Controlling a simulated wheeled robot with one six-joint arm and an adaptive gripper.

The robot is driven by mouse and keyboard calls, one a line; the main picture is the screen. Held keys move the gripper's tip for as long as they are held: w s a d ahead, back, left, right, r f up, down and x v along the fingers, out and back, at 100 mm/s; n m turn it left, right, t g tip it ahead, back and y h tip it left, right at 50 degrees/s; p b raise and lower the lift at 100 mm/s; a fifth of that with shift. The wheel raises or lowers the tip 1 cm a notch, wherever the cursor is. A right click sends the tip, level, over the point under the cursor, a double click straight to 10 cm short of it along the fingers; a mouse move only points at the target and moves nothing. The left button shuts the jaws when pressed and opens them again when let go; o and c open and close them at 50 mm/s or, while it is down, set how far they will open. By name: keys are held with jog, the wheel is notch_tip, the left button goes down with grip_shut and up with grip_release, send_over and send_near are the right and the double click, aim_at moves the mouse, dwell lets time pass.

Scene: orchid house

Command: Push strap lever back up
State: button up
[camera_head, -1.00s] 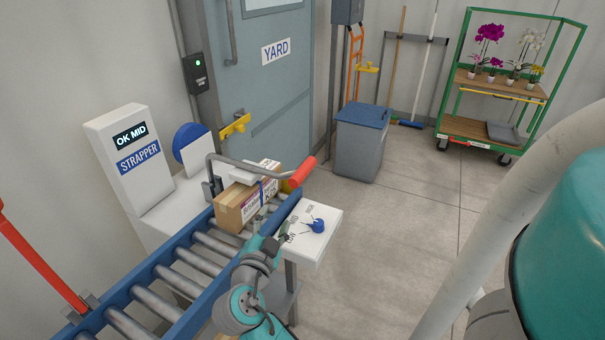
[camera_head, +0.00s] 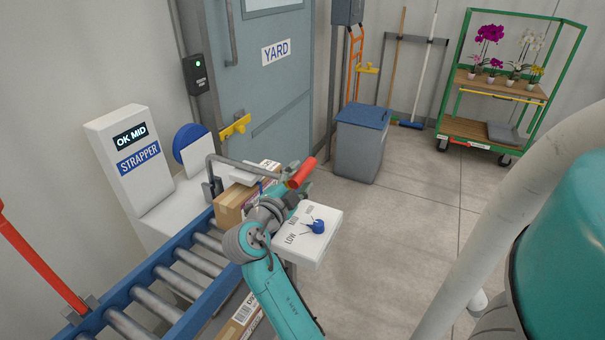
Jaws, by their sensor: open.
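The strap lever is a grey bent bar (camera_head: 232,164) with a red grip (camera_head: 301,173), lying low across the strapper (camera_head: 140,153), above the carton. The strapper's display reads "OK MID". A brown carton (camera_head: 229,207) sits on the rollers under the bar, partly hidden by my arm. My gripper (camera_head: 295,187) is open, close beside and just below the red grip. Whether its fingers touch the grip cannot be told. A blue knob (camera_head: 318,226) sits on a white panel (camera_head: 318,247) marked with "LOW" and other labels.
The blue-railed roller conveyor (camera_head: 191,262) runs to the lower left, with a red bar (camera_head: 38,258) at its side. Another carton (camera_head: 243,318) lies below. A blue-lidded bin (camera_head: 361,145) and a green orchid trolley (camera_head: 497,130) stand behind. Floor between is clear.

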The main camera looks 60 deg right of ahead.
jog(key=shift+d, duration=1.15)
